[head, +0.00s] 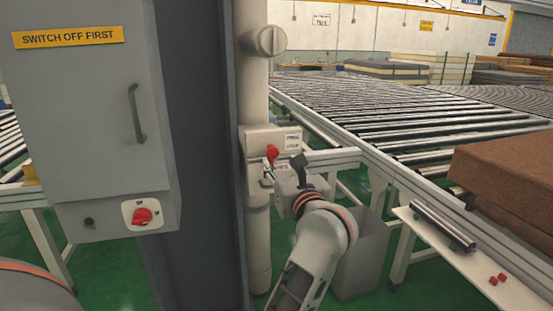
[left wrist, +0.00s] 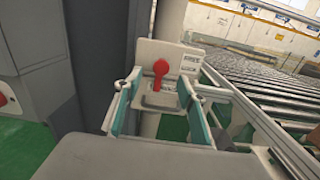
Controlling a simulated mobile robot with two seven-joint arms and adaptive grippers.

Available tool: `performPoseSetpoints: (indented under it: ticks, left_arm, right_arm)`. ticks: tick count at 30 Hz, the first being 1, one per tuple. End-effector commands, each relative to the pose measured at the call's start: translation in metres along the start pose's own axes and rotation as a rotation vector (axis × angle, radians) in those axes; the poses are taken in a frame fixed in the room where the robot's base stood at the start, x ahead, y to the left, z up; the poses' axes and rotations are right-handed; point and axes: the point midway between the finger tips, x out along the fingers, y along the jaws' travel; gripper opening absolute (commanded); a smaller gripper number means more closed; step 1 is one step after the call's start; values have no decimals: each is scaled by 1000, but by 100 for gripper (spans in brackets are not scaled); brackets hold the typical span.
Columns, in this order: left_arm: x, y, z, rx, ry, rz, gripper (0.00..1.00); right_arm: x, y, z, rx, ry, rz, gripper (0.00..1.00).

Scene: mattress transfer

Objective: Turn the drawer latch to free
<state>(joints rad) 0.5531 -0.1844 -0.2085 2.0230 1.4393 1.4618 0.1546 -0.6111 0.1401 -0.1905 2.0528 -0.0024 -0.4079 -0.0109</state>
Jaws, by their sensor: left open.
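A red latch lever (head: 272,152) sits on a pale box (head: 258,138) fixed to the white pole, with a small printed label to its right. In the left wrist view, the lever (left wrist: 160,68) stands roughly upright on the box's front plate, its rounded head at the top. My left gripper (head: 269,176) is open and empty close in front of the box. In the left wrist view, the teal-padded fingers of this gripper (left wrist: 154,90) are spread wide on either side of the lever, with visible gaps. No drawer can be made out. My right gripper is not in view.
A grey cabinet (head: 90,130) with a handle and a red rotary switch (head: 142,216) stands left of a dark column (head: 200,150). A roller conveyor (head: 400,115) lies to the right. A grey bin (head: 362,260) stands behind my arm. A white shelf (head: 455,258) holds a metal roller.

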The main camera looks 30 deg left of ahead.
Motion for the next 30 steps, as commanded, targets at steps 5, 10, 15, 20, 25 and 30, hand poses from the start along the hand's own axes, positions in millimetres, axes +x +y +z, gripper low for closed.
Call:
performPoseSetpoints:
  ticks: [5,10,15,20,25,30]
  left_arm:
    - [12,-4,-1,-34,24,-10,40]
    - [39,-4,-2,-29,21,-9,40]
    - [62,-4,-3,-29,22,-9,40]
    - [75,-4,-2,-29,21,-10,40]
    - [78,-4,-3,-29,22,-11,40]
    - [78,-4,-3,-29,22,-10,35]
  right_arm:
    - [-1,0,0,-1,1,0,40]
    - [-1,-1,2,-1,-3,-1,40]
    - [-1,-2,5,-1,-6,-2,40]
    - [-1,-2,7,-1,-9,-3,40]
    - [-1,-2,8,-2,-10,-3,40]
    - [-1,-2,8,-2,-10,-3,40]
